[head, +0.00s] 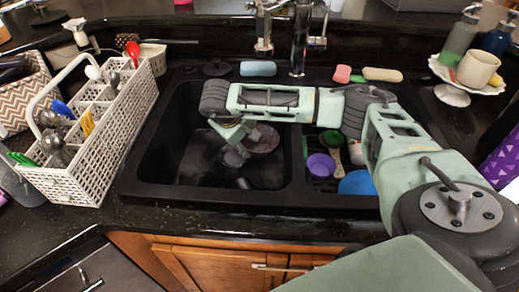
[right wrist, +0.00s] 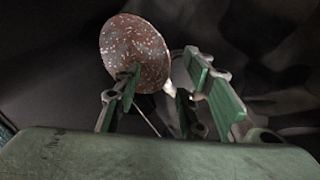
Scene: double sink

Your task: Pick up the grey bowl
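In the left basin (head: 205,170), a dark round bowl-like thing (head: 264,140) with a brownish inside lies tilted beside my right gripper (head: 238,152). In the right wrist view it shows as a reddish-brown speckled round face (right wrist: 140,50); no plainly grey bowl shows there. My right gripper (right wrist: 165,75) has its green-padded fingers spread apart. The left finger's tip overlaps the round thing's lower edge; I cannot tell whether they touch. Nothing is clearly clamped between the fingers. My left gripper is in neither view.
The right basin holds a purple cup (head: 321,165), a blue round item (head: 358,183) and other kitchenware, partly under my right arm. A white dish rack (head: 90,160) stands left of the sink. A faucet (head: 299,40) and blue sponge (head: 258,69) are behind; a white stand (head: 453,95) is right.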

